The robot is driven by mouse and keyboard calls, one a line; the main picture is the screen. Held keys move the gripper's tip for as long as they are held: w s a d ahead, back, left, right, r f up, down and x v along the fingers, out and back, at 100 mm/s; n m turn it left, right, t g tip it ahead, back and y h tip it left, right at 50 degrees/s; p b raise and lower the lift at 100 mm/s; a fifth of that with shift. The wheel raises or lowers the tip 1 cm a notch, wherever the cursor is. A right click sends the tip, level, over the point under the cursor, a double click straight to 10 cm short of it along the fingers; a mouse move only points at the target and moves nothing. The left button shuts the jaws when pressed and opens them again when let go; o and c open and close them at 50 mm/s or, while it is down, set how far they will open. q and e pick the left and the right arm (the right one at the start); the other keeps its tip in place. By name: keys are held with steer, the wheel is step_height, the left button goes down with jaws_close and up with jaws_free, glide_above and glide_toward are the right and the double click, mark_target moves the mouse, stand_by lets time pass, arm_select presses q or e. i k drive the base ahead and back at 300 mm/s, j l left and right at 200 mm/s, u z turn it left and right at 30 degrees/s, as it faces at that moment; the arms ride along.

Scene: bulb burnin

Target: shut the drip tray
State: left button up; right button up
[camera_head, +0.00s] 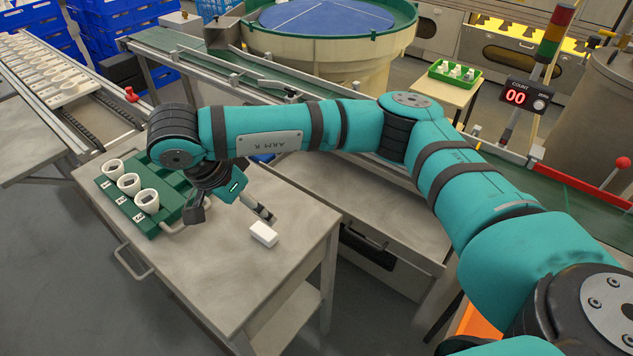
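My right arm comes in from the right and reaches across to the small grey table. My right gripper (231,212) hangs over that table, its fingers spread apart with nothing seen between them. A metal unit below the conveyor has a dark slot-like opening with a dark tray-like front (369,249); it may be the drip tray, but I cannot tell how far it is pulled out. My arm covers part of the area above it. The gripper is to the left of this unit and apart from it. My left gripper is not in view.
The grey table (235,291) holds a green rack (137,208) with white sockets and a small white block (264,234) near the gripper. A handle (133,262) sticks out from its front. A counter reading 00 (525,96) stands at right. Floor at lower left is clear.

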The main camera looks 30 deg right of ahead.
mark_target(402, 220)
steer(key=z, duration=1.2)
